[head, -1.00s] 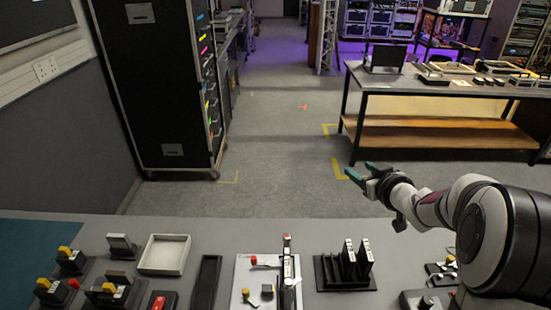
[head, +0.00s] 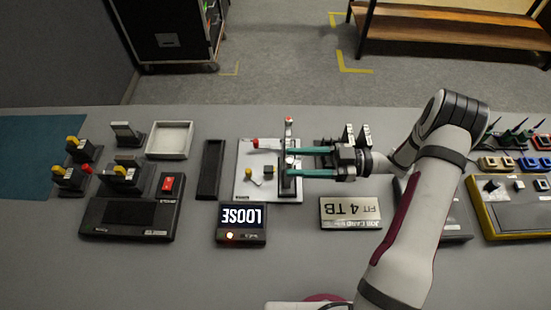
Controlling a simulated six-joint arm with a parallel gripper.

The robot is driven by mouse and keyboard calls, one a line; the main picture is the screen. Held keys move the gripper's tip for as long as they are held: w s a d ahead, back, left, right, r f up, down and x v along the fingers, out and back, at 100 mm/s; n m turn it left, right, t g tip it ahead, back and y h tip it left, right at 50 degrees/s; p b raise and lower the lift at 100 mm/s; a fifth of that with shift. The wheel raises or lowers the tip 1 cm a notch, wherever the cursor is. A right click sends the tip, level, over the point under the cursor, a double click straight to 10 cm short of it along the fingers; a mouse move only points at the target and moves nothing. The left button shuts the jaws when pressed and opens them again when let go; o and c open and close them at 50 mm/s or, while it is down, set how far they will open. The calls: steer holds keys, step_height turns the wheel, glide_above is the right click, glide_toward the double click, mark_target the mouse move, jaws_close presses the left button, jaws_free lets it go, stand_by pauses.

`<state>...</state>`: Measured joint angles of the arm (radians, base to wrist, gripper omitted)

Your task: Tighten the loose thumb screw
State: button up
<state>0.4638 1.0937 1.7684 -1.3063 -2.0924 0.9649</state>
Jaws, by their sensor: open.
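A white panel (head: 246,192) on the bench carries a dark upright strip (head: 286,190), a red-tipped lever (head: 254,143) and a small yellow-tipped part (head: 248,171). A small pale round knob (head: 290,159), which looks like the thumb screw, sits on the strip. My gripper (head: 290,162) reaches in from the right with its two teal fingers spread, one on each side of the knob. I cannot tell whether a finger touches it. A small display (head: 241,217) in front of the panel reads LOOSE, upside down, with an orange light lit.
A job card (head: 350,212) lies in front of my gripper. A dark rack with upright modules (head: 350,133) stands close behind it. A black tray (head: 211,168), a white tray (head: 169,140) and yellow-knobbed devices stand left. A yellow-edged unit (head: 513,208) stands right. The front bench is mostly clear.

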steer(key=a, duration=0.5)
steer(key=shift+a, duration=0.2)
steer(key=shift+c, duration=0.2)
jaws_close()
